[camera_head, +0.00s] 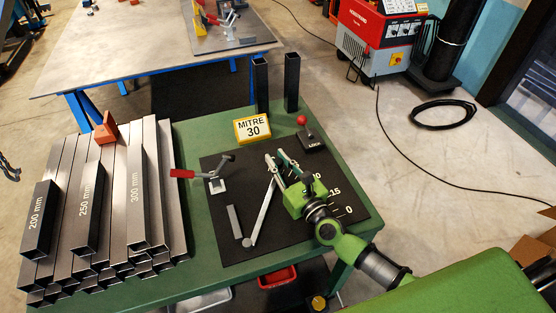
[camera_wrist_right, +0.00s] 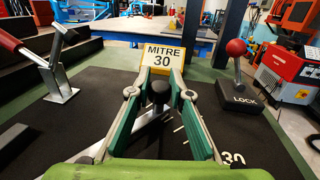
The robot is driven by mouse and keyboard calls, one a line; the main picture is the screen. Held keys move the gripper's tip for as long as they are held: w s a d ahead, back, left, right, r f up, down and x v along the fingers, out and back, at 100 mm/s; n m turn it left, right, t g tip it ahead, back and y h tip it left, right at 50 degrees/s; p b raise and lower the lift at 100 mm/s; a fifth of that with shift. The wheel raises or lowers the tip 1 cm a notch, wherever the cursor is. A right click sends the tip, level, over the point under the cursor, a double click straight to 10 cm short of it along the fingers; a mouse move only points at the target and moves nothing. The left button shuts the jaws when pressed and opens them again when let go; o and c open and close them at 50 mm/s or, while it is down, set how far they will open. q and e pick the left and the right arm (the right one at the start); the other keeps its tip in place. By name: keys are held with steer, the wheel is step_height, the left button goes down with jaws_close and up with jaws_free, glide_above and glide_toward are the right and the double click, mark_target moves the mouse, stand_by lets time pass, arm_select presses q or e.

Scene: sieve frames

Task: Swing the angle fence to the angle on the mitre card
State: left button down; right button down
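The mitre card (camera_head: 253,129) is yellow-edged and reads "MITRE 30"; it also shows in the wrist view (camera_wrist_right: 165,58). The angle fence (camera_head: 262,212) is a pale grey bar on the black mat, pivoted at its near end. It lies left of the printed scale, away from the 30 mark (camera_wrist_right: 232,158). That gripper (camera_wrist_right: 160,80) is open. The lock lever (camera_head: 308,137) has a red knob and stands upright. My left gripper is not in view.
A clamp with a red handle (camera_head: 182,173) stands at the mat's left. A grey block (camera_head: 234,221) lies beside the fence. Stacked steel tubes (camera_head: 115,210) fill the table's left side. Two dark upright posts (camera_head: 292,82) stand at the back edge.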

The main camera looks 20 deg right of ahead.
steer(key=s+d+m+h+p, duration=0.1)
steer(key=s+d+m+h, duration=0.1)
steer(key=s+d+h, duration=0.1)
steer(key=shift+s+d+m+h+p, duration=0.25)
steer(key=shift+d+m+h+p, duration=0.05)
steer(key=shift+h+p, duration=0.1)
steer(key=s+d+m+h, duration=0.1)
steer(key=s+h, duration=0.1)
steer(key=s+d+m+h, duration=0.1)
steer(key=s+d+h, duration=0.1)
steer(key=shift+d, duration=0.15)
steer(key=c, duration=1.8)
jaws_free()
steer(key=v, duration=1.2)
steer(key=shift+s+r, duration=0.1)
